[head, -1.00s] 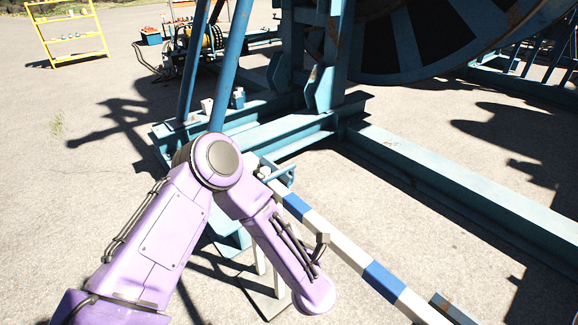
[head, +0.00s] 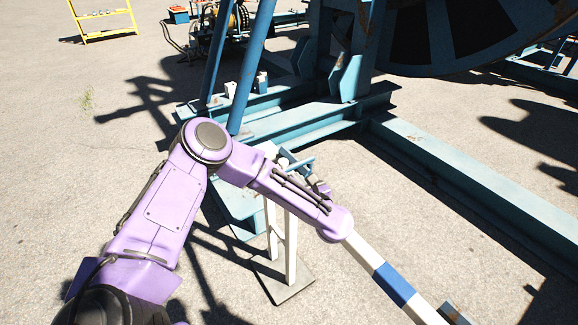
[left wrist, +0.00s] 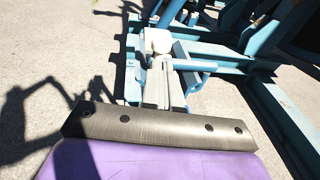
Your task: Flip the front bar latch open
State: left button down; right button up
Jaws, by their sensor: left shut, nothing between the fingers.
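The front bar (head: 395,283) is striped white and blue and runs from the lower right up to a white post (head: 290,245) on a flat foot. At the post's top is a blue bracket (head: 300,164), which I take to be the latch. Its blue part (left wrist: 196,65) and the white post head (left wrist: 159,41) show in the left wrist view. My purple left arm crosses over the bar. My left gripper (head: 322,188) is small and mostly hidden behind my wrist, near the bracket; it is shut and empty. I cannot tell whether it touches the latch. My right gripper is out of view.
A blue steel frame (head: 470,185) with a large reel (head: 455,35) stands behind the bar. Slanted blue struts (head: 248,70) rise close behind my arm. A yellow rack (head: 103,20) stands far left. Open pavement lies to the left and front.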

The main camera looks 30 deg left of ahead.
aim_at(285, 165)
pick_arm(q)
jog(key=p+x, duration=0.1)
jog(key=x, duration=0.5)
jog(key=shift+w+p, duration=0.1)
jog(key=shift+p, duration=0.25)
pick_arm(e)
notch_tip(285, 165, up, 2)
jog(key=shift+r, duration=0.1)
pick_arm(q)
jog(key=shift+a, duration=0.15)
